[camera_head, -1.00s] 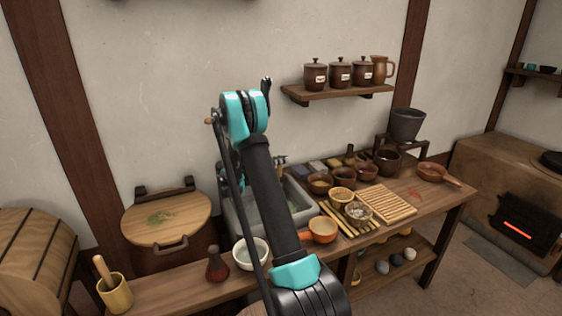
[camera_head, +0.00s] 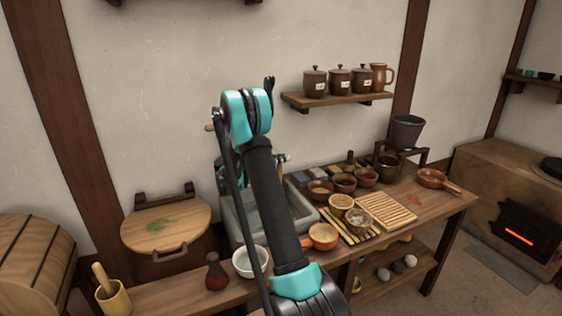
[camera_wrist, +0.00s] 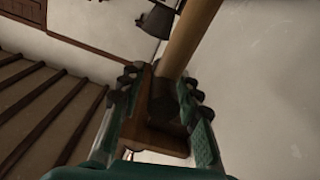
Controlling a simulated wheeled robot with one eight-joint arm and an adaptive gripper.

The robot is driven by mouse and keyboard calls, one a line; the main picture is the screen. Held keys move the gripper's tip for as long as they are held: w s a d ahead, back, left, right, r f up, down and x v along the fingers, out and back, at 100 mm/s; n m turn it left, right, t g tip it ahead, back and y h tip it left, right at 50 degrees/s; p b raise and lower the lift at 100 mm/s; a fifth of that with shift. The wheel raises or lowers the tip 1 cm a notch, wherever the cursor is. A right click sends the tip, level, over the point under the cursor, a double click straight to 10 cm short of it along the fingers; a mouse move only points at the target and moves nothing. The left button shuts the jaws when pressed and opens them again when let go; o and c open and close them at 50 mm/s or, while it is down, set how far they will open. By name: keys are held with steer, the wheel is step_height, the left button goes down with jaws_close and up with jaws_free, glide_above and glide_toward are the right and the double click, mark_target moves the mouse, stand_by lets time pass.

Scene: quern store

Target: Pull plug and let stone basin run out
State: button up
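The grey stone basin (camera_head: 302,205) is set in the wooden counter against the wall, partly hidden behind my arm in the head view. Water shows inside it. I cannot make out the plug.
A round wooden lid (camera_head: 165,228) is left of the basin. A white bowl (camera_head: 249,262) and a dark red bottle (camera_head: 216,272) stand in front. Several bowls and a slatted rack (camera_head: 388,210) crowd the counter on the right. A jar shelf (camera_head: 335,101) hangs above.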

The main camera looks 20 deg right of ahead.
steer(key=shift+o, duration=0.4)
steer(key=shift+f, duration=0.1)
steer(key=a, duration=1.2)
steer(key=shift+s, duration=0.2)
